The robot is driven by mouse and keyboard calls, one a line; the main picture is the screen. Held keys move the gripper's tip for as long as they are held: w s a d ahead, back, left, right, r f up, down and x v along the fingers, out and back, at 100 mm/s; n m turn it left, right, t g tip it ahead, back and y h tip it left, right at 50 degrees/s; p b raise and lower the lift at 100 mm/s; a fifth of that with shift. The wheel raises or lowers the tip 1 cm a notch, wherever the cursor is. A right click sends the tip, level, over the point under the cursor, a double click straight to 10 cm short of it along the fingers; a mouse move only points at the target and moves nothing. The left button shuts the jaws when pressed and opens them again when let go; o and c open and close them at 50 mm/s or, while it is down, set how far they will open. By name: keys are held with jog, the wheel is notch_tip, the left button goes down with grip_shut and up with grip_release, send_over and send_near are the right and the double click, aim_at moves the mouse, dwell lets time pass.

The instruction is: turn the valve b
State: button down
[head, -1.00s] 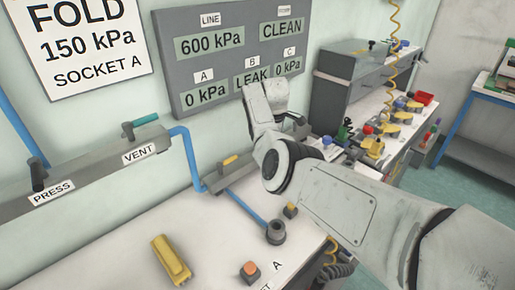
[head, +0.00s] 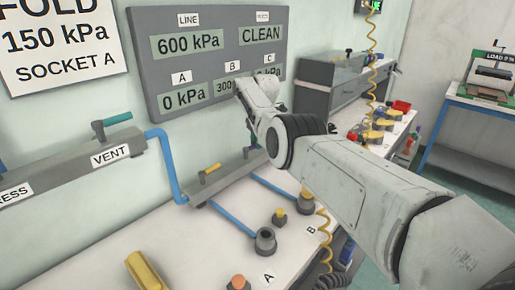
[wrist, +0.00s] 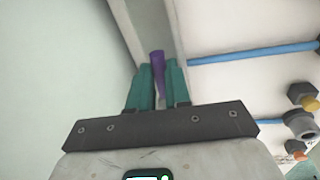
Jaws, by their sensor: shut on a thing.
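My gripper (wrist: 158,76) has its teal fingers shut on a purple handle (wrist: 157,58) in the wrist view. The handle stands on a grey bar, the valve manifold (wrist: 150,25). I cannot read a letter on this valve. Another valve with a yellow lever (head: 210,169) stands on the near end of the manifold. The wall panel (head: 135,60) reads 0 kPa under A and 300 under B, its unit hidden by my arm.
Blue pipes lead from the manifold to socket A (head: 265,240) and socket B (head: 306,201). A yellow tool (head: 146,272) lies on the white bench (head: 170,235). A teal lever (head: 112,119) sits by the VENT label. My arm crosses above the bench's right side.

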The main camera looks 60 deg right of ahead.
jog(key=shift+w+n+b, duration=0.3)
jog(key=shift+n+b, duration=0.1)
jog(key=shift+n, duration=0.2)
jog(key=c, duration=1.1)
grip_release()
jog(key=r, duration=0.3)
jog(key=s+r, duration=0.1)
jog(key=r, duration=0.3)
jog(key=s+r, duration=0.1)
jog(key=r, duration=0.2)
jog(key=shift+a+r, duration=0.2)
jog(key=shift+r, duration=0.1)
